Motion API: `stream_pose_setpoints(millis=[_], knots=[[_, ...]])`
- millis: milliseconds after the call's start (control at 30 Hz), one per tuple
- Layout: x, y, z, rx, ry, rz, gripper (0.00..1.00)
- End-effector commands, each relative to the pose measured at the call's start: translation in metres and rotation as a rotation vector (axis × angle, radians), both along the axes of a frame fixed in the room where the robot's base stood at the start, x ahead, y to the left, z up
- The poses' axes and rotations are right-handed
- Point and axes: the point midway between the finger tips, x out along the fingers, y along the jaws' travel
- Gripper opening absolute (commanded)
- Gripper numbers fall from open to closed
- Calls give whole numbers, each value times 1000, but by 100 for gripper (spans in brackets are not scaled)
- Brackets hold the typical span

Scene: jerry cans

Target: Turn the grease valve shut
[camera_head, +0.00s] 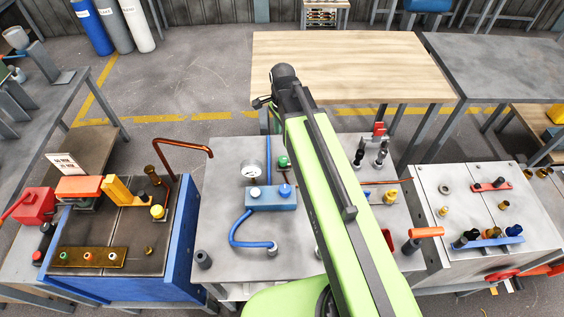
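No label that I can read marks the grease valve, so I cannot tell which fitting it is. Several valve-like fittings show: an orange lever (427,232) on a dark post at the middle bench's right edge, a red handle (491,185) on the right bench, and a red handwheel (502,275) low on the right bench's front. My green arm reaches up across the middle bench. My gripper (264,102) is partly in view at its dark far end, high and left of these fittings and apart from them. The wrist hides its fingers, and I cannot see anything held.
The middle bench carries a blue manifold (271,199) with a gauge (250,172) and blue hose. A blue-sided bench (180,248) with a bent copper pipe (185,145) stands left. A wooden table (400,70) stands behind. Open floor lies at the back left.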

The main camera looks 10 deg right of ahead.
Motion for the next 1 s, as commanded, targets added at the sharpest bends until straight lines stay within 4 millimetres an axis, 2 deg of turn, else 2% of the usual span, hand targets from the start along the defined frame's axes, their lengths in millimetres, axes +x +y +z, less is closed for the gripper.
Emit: stream_pose_setpoints(millis=[33, 533, 667, 933, 1000], knots=[[0, 0, -22, 0, 0, 0, 55], [0, 1, -120, 0, 0, 2, 55], [0, 1, -130, 0, 0, 2, 55], [0, 1, -129, 0, 0, 2, 55], [0, 1, -129, 0, 0, 2, 48]])
